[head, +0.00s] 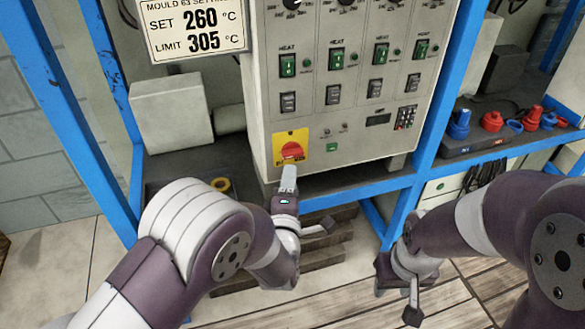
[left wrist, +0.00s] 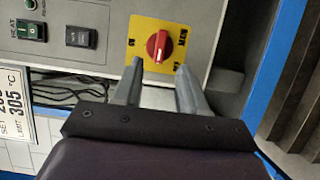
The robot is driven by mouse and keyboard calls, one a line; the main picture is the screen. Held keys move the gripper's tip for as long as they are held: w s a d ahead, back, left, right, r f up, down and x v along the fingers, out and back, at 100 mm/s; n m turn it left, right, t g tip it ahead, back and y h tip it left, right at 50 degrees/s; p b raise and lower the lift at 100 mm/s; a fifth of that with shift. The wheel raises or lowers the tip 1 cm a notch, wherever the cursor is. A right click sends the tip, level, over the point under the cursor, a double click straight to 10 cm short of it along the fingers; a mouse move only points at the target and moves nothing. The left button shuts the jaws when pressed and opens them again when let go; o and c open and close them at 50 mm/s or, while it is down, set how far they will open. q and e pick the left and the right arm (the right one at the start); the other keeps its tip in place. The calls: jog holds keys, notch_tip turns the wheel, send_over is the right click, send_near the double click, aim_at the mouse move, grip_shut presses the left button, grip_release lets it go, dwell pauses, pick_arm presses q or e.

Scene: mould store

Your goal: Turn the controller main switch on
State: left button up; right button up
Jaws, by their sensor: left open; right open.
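The main switch is a red rotary knob (head: 291,149) on a yellow plate (head: 279,138) at the lower left of the grey controller cabinet (head: 350,150). In the left wrist view the red knob (left wrist: 157,46) stands upright in the picture, a pale mark at its lower end; the "ON" label is left of it. My left gripper (head: 289,170) is open just in front of the switch. In the left wrist view its fingertips (left wrist: 159,66) are spread on either side, below the knob; contact cannot be told. My right gripper (head: 398,298) is open and empty at lower right, away from the cabinet.
Blue rack posts (head: 446,80) flank the cabinet. Green heat switches (head: 336,59) and a keypad (head: 405,117) are on its face. A settings sign (head: 194,27) hangs upper left. Red and blue parts (head: 492,121) sit on the right shelf.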

aim_at(292, 156)
pick_arm(q)
jog(key=w, duration=0.7)
jog(key=shift+w+d+b, duration=0.2)
jog(key=shift+w+b, duration=0.05)
jog(key=shift+b, duration=0.1)
grip_shut()
